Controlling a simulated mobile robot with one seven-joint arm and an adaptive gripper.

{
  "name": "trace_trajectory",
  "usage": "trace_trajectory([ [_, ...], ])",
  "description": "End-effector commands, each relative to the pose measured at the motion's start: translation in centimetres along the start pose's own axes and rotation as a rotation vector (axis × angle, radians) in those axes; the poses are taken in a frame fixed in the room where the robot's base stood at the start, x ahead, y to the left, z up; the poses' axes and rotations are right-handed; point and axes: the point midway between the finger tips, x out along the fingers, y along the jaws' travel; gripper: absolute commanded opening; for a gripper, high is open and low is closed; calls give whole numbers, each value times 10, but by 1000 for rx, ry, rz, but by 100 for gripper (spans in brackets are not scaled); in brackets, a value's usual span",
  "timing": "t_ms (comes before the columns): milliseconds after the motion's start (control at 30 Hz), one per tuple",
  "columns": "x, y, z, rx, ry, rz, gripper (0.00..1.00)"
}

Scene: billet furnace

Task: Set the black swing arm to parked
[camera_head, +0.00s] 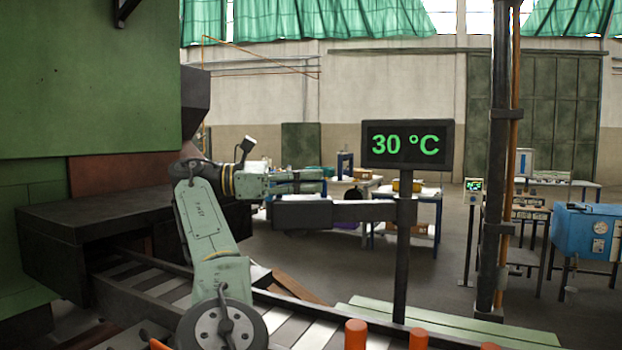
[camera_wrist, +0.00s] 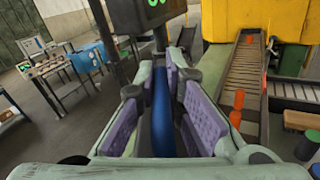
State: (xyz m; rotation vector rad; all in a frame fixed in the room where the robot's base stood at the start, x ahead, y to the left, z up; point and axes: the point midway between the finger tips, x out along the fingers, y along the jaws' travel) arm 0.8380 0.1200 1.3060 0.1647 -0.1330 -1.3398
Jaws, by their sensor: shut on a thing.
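The black swing arm (camera_head: 365,211) reaches left from the dark post below the display, roughly level, with a thicker dark block (camera_head: 303,214) at its left end. My gripper (camera_head: 318,181) points right, just above and at that block in the head view. In the wrist view its purple-padded fingers are shut on a blue bar (camera_wrist: 161,112). The bar looks like the grip of the swing arm, but its joint to the arm is hidden. The display (camera_head: 407,145) on the post reads 30 °C in green.
The dark furnace mouth (camera_head: 75,212) and green furnace wall (camera_head: 95,75) stand at the left. A roller conveyor (camera_head: 165,288) runs below my arm, with orange posts (camera_head: 356,334) along its front. A dark column (camera_head: 494,170) stands right of the display.

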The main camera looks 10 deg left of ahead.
Motion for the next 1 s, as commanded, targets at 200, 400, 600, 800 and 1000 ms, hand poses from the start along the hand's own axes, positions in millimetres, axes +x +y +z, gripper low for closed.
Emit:
trace_trajectory([
  [200,1,-1,-1,-1,1,-6,0],
  [400,1,-1,-1,-1,1,-4,22],
  [600,0,0,-1,0,1,-2,31],
  [800,0,0,0,0,1,-1,31],
  [1000,0,0,0,0,1,0,31],
])
